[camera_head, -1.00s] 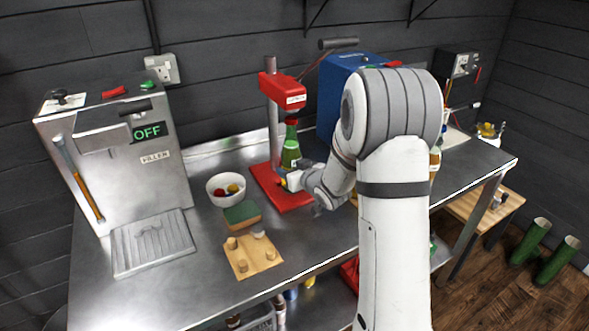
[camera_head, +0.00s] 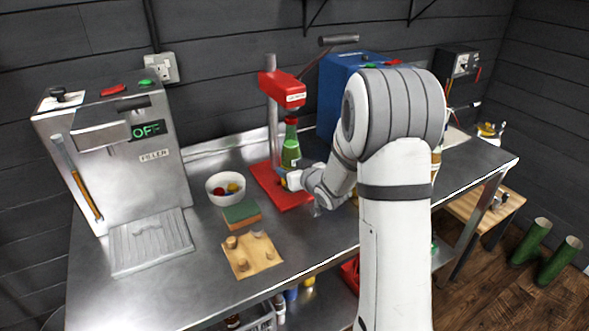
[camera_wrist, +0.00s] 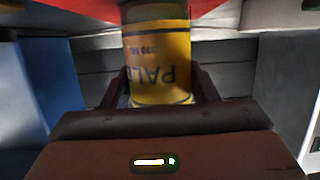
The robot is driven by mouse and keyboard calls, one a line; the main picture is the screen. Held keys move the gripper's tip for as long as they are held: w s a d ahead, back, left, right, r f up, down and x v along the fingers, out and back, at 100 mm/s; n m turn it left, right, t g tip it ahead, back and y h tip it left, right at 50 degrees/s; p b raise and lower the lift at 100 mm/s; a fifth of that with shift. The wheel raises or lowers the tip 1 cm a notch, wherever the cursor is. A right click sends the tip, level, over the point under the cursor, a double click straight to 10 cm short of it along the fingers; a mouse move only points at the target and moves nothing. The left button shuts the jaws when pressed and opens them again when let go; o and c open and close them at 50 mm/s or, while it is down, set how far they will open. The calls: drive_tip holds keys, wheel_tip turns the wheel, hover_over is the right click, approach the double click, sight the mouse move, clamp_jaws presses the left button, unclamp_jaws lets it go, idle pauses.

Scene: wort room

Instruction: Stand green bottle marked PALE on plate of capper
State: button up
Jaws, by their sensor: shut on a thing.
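The green bottle (camera_head: 290,152) is upright at the red capper (camera_head: 283,90), over its red plate (camera_head: 270,176), below the capper head. In the wrist view the bottle's yellow label (camera_wrist: 157,62) reads PALE, upside down. My gripper (camera_head: 287,180) is shut on the bottle low on its body; in the wrist view its two dark fingers (camera_wrist: 158,88) stand on either side of the label. The bottle's base is hidden by my gripper, so I cannot tell whether it touches the plate.
A white bowl (camera_head: 225,187) with coloured caps, a green and tan sponge (camera_head: 241,214) and a wooden board with pegs (camera_head: 251,256) lie left of the capper. The steel filler (camera_head: 120,150) stands far left. A blue machine (camera_head: 338,95) stands behind the capper.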

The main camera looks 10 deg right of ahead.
drive_tip(key=shift+r, duration=0.1)
drive_tip(key=o, duration=1)
drive_tip(key=s+d+r+m+g+h, duration=0.2)
drive_tip(key=s+d+r+g+h, duration=0.1)
drive_tip(key=s, duration=0.7)
drive_tip(key=s+d+r+m+g+h, duration=0.1)
drive_tip(key=s+d+r+g+h, duration=0.15)
drive_tip(key=s, duration=0.75)
drive_tip(key=s+a+g, duration=0.1)
drive_tip(key=s+g, duration=0.1)
drive_tip(key=s, duration=0.4)
drive_tip(key=s+a+g, duration=0.1)
drive_tip(key=s+a, duration=0.1)
drive_tip(key=s, duration=0.4)
drive_tip(key=s+a+g+y+b, duration=0.1)
drive_tip(key=s+a+g, duration=0.1)
drive_tip(key=s, duration=0.4)
drive_tip(key=shift+r+m+g, duration=0.1)
drive_tip(key=shift+m+g, duration=0.2)
drive_tip(key=shift+g, duration=0.05)
